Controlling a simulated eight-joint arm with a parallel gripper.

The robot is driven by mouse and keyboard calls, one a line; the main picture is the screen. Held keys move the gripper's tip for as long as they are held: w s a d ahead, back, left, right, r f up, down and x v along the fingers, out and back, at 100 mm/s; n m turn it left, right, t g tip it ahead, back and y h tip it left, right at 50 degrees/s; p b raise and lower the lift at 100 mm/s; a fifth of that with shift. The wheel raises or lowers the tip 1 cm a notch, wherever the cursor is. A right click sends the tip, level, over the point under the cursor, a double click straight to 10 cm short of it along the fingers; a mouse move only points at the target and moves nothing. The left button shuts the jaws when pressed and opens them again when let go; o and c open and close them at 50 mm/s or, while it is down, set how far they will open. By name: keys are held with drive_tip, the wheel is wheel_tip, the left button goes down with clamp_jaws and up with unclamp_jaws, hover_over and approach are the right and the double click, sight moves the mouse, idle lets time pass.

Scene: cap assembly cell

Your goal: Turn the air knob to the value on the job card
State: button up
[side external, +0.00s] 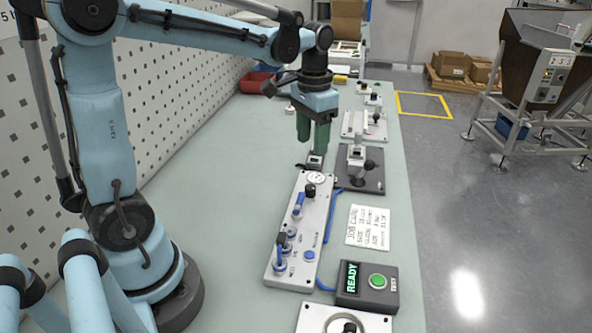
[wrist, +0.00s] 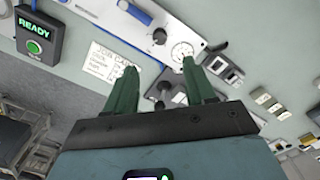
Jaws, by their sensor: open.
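The air panel (side external: 272,273) is a long pale plate on the bench. A black knob (side external: 310,190), which looks like the air knob, stands near its far end beside a round white dial (side external: 316,177). The wrist view also shows the knob (wrist: 160,36) and the dial (wrist: 182,50). The white job card (side external: 368,226) lies right of the panel; its value is too small to read. My gripper (side external: 312,146) has green fingers pointing down, open and empty, above the panel's far end. In the wrist view, the knob appears beyond the gap between the fingertips (wrist: 160,64).
Blue-handled levers (side external: 298,205) stand on the panel. A dark box (side external: 367,285) with a lit READY sign and green button is at the near right. A dark-based clamp (side external: 360,170) stands close right of my gripper. Bare bench lies left of the panel.

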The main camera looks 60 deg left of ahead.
sight(310, 186)
wheel_tip(310, 186, down, 12)
drive_tip(key=n, duration=1)
drive_tip(key=shift+f, duration=0.1)
drive_tip(key=shift+c, duration=0.5)
drive_tip(key=shift+a, duration=0.1)
clamp_jaws()
